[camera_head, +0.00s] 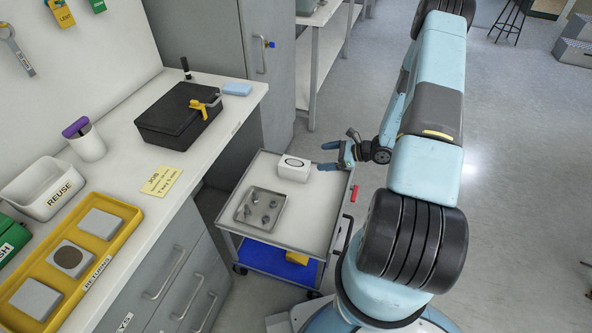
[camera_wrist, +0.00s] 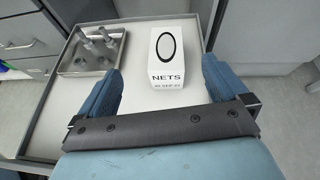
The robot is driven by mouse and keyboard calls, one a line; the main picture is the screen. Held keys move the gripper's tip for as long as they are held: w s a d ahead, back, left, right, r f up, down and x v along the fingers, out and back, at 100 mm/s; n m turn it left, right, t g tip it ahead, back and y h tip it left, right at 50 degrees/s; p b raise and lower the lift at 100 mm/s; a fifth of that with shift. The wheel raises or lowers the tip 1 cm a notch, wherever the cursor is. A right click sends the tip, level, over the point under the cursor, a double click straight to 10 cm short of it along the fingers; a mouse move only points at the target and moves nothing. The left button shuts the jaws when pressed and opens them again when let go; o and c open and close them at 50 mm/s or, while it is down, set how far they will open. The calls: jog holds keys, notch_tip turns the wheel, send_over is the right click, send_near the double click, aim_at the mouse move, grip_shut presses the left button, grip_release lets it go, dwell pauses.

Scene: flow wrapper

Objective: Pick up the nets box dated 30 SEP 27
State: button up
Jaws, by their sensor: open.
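The nets box (camera_head: 293,168) is a small white box with a black oval on top. It stands on the top tray of a cart, near its back edge. In the wrist view the box (camera_wrist: 174,71) faces me with the word NETS and a small date line that reads roughly 30 SEP 27. My gripper (camera_head: 336,157) is to the right of the box in the head view. In the wrist view my gripper (camera_wrist: 160,82) is open, with one blue finger on each side of the box's near part. Gaps show between the fingers and the box.
A metal tray (camera_head: 243,214) with several small parts lies on the cart top (camera_head: 299,221), left of the box. The cart top is bare in front of the box. A bench (camera_head: 193,165) with a black case (camera_head: 172,129) and a yellow returns tray (camera_head: 17,290) stands left.

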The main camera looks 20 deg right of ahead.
aim_at(297, 167)
jog(key=shift+m+t+h, duration=0.3)
jog(key=shift+m+t, duration=0.3)
jog(key=shift+m, duration=0.3)
jog(key=w+a+f, duration=0.2)
jog(key=a+f, duration=0.1)
jog(key=w+a+f, duration=0.2)
jog(key=a+f, duration=0.1)
jog(key=w+a+f, duration=0.2)
jog(key=a+f, duration=0.1)
jog(key=shift+w+a+f, duration=0.2)
jog(key=shift+a+f, duration=0.15)
jog(key=shift+a, duration=0.05)
jog(key=c, duration=1.1)
